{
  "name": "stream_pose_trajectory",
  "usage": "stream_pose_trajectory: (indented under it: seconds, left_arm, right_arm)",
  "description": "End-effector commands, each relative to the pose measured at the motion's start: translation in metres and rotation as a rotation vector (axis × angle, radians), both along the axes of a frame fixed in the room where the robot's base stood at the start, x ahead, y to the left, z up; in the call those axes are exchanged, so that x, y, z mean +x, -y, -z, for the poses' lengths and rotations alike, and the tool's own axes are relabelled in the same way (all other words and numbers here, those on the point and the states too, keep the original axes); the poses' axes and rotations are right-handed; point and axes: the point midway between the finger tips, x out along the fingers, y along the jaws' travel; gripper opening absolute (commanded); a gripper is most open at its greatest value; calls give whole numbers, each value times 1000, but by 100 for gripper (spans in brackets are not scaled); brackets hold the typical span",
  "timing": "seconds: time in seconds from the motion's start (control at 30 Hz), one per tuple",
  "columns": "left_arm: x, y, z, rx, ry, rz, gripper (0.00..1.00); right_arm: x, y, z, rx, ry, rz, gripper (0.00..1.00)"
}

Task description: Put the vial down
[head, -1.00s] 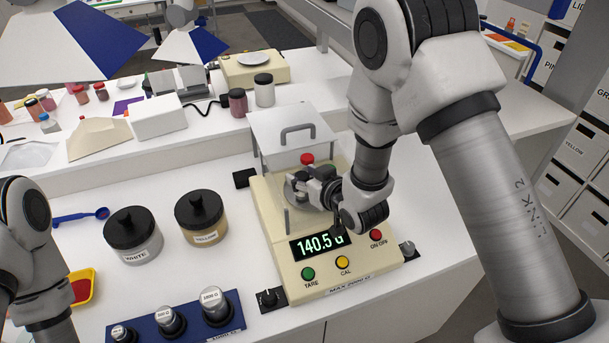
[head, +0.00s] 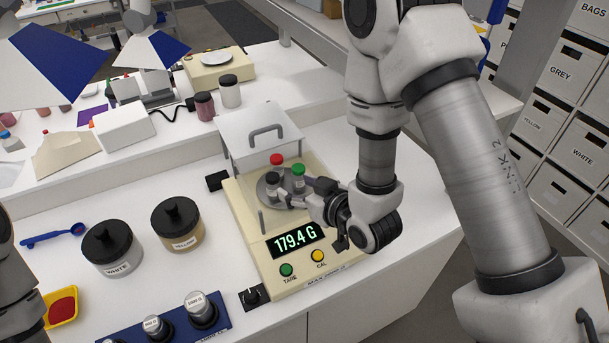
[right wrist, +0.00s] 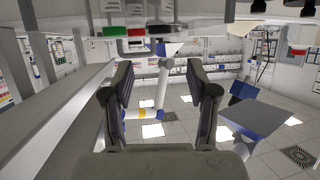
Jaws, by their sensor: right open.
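In the head view, a red-capped vial (head: 277,162), a green-capped vial (head: 298,177) and a black-capped vial (head: 273,184) stand upright on the round pan (head: 261,191) of the cream scale (head: 245,226). Its display (head: 296,240) reads 179.4 G. My right gripper (head: 314,196) is just right of the pan, beside the green-capped vial. In the right wrist view its two fingers (right wrist: 160,80) are spread with nothing between them, and the green cap (right wrist: 137,31) shows beyond them. My left gripper is out of view; only part of its arm shows.
A clear draft shield with a handle (head: 266,133) stands at the scale's back. White (head: 110,250) and yellow (head: 178,224) jars stand to the left. A blue weight block (head: 125,333) lies in front, and a blue spoon (head: 54,236) lies farther left.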

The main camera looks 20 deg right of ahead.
Motion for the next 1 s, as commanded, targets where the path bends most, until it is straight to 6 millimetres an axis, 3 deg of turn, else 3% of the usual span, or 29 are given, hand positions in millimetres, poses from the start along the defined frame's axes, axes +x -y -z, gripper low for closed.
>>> stream_pose_trajectory:
  seconds: [0.03,0.2,0.47,0.57,0.67,0.7,0.8,0.9,1.0]
  left_arm:
    - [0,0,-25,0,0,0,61]
    - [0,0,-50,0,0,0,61]
    - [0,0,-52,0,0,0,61]
    - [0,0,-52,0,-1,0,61]
    - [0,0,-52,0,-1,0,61]
    - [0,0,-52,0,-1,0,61]
    - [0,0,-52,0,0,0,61]
    - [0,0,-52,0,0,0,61]
    - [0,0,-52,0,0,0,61]
  right_arm:
    - [-4,1,-13,1,-6,1,58]
    - [-14,3,-12,0,-4,3,58]
    - [-18,5,-6,-2,-1,5,58]
    - [-28,7,17,-11,-87,15,58]
    - [-64,16,79,-40,-336,52,58]
    - [-88,22,108,-53,-471,75,58]
    - [-159,34,166,-84,-804,142,58]
    - [-220,42,195,-102,-1055,200,58]
    - [-250,45,203,-111,-1173,230,58]
